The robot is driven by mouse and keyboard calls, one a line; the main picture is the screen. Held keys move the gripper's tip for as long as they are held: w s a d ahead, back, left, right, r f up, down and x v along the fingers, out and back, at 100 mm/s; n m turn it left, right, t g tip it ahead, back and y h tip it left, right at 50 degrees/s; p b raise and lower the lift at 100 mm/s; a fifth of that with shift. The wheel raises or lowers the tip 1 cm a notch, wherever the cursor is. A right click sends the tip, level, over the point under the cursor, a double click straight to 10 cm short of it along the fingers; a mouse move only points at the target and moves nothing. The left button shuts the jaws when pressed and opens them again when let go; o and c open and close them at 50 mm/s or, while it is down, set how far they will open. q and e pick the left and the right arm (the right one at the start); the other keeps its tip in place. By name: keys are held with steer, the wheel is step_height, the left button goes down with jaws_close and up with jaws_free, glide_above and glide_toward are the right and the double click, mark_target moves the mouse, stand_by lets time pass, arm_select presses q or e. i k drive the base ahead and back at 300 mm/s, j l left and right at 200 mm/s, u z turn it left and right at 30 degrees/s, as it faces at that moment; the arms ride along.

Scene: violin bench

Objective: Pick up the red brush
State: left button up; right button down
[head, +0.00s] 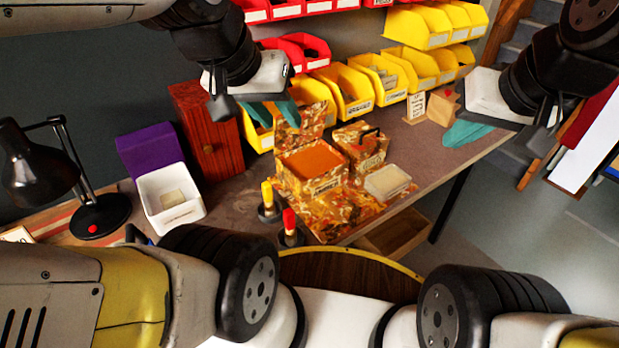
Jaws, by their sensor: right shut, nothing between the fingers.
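The red brush (289,222) stands upright at the front edge of the bench, red end up, its lower part in a small dark base. A yellow-topped brush (267,194) stands just behind it to the left. My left gripper (279,122) is above the bench, behind and well above the brushes, in front of the yellow bins. Its two teal fingers are apart with nothing seen between them. My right gripper (458,138) is over the right part of the bench, far from the red brush, its teal fingers together and empty.
A paint-spattered box with an orange top (312,165) stands right behind the brushes. A white bin (170,203), a red wooden cabinet (208,130) and a black lamp (100,215) are to the left. Yellow bins (344,92) line the back. The bench's right part is fairly clear.

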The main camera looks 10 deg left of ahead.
mark_target(290, 231)
steer(key=u, duration=2.4)
steer(key=z, duration=0.45)
steer(key=l+z, duration=0.15)
steer(key=z, duration=0.35)
steer(key=k+l+z, duration=0.1)
steer(key=z, duration=0.35)
steer(key=k+l+u, duration=0.2)
steer(key=u, duration=0.15)
steer(key=k+l+u, duration=0.2)
steer(key=u, duration=0.15)
steer(key=k+l+u, duration=0.15)
steer(key=u, duration=0.2)
steer(key=k, duration=0.1)
